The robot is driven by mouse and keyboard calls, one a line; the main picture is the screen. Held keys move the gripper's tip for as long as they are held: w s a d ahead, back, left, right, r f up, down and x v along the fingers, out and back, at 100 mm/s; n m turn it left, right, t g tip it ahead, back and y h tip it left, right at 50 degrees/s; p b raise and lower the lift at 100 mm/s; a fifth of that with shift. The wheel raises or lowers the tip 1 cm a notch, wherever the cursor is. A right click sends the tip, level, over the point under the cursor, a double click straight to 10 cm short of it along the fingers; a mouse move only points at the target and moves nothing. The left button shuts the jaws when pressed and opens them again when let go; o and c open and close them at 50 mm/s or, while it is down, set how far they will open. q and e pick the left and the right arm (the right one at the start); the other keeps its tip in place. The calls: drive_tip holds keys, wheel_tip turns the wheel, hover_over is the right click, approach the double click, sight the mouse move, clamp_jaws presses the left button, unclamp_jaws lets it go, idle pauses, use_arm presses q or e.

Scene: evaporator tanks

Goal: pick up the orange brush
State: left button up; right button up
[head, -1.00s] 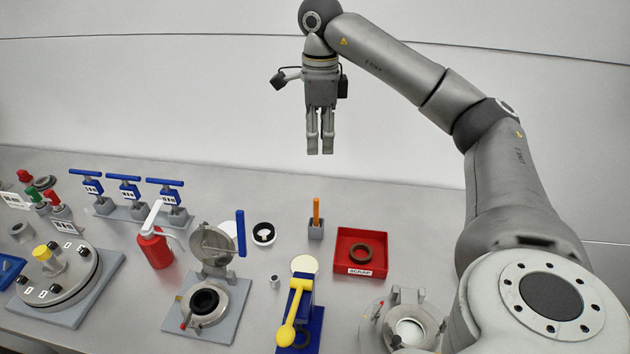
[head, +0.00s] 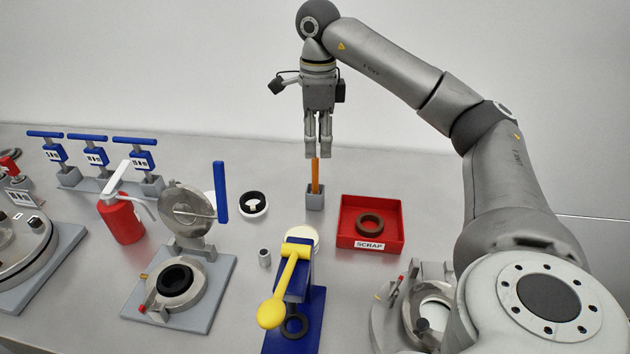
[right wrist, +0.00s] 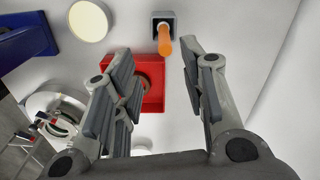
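The orange brush (head: 315,175) stands upright in a small grey holder (head: 315,199) on the bench. My right gripper (head: 318,156) points down, with its fingertips at the top of the brush handle in the head view; the depth between them is hard to judge there. In the right wrist view, the brush (right wrist: 165,42) and its holder (right wrist: 155,16) show beyond the fingertips, in line with the gap between the fingers. The right gripper (right wrist: 158,62) is open and empty. The brush's lower end is hidden in the holder. My left gripper is not in view.
A red scrap tray (head: 396,235) with a brown ring (head: 370,224) is right of the holder. A blue press with a yellow lever (head: 290,278) stands in front. A black-and-white ring (head: 253,204) lies to the left. The bench behind the holder is clear.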

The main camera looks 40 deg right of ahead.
hover_over(315, 192)
drive_tip(key=f, duration=0.5)
drive_tip(key=shift+d+f, duration=0.2)
drive_tip(key=shift+d, duration=0.1)
drive_tip(key=f, duration=0.1)
drive_tip(key=f+p, duration=0.1)
drive_tip(key=f, duration=0.3)
drive_tip(key=shift+w+f+p, duration=0.1)
drive_tip(key=shift+w+p, duration=0.2)
drive_tip(key=shift+p, duration=0.1)
clamp_jaws()
